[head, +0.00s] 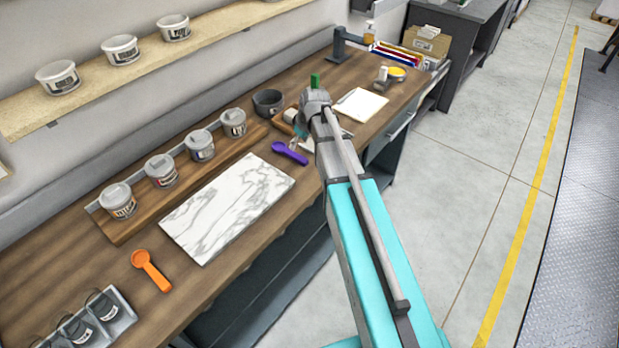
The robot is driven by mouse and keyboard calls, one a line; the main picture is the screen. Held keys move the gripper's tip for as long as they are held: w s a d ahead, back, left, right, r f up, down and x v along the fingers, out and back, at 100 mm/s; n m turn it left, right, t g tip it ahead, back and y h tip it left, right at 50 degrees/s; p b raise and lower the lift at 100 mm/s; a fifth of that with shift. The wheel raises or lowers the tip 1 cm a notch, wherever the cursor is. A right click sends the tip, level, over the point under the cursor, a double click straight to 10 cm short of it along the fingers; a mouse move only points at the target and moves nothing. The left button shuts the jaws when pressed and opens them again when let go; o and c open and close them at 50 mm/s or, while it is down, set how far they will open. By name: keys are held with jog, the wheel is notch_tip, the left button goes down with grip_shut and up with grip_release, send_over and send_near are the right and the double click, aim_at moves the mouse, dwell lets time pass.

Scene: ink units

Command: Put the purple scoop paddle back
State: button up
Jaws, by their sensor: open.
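The purple scoop paddle (290,152) lies flat on the wooden bench, just right of the marble slab's far end. My gripper (297,146) is above or beside the paddle's right part, with my arm coming in from the lower right. It is open, and its fingers are small and partly hidden by my wrist. I cannot tell whether they touch the paddle. An orange scoop paddle (150,268) lies on the bench at the near left.
The white marble slab (228,205) lies mid-bench. Several lidded tubs stand on a wooden rack (140,222) behind it. A dark bowl (268,102) stands near the rack's far end. A grey holder (118,322) with jars is at lower left. A shelf (150,65) overhangs the back.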

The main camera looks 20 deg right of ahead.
jog(key=s+a+m+g+h, duration=0.1)
jog(key=s+m, duration=0.5)
jog(key=s, duration=1.5)
jog(key=shift+s+a+f+g+h, duration=0.3)
jog(key=shift+a+f+g+h, duration=0.25)
jog(key=shift+g, duration=0.35)
jog(key=shift+d+r, duration=0.15)
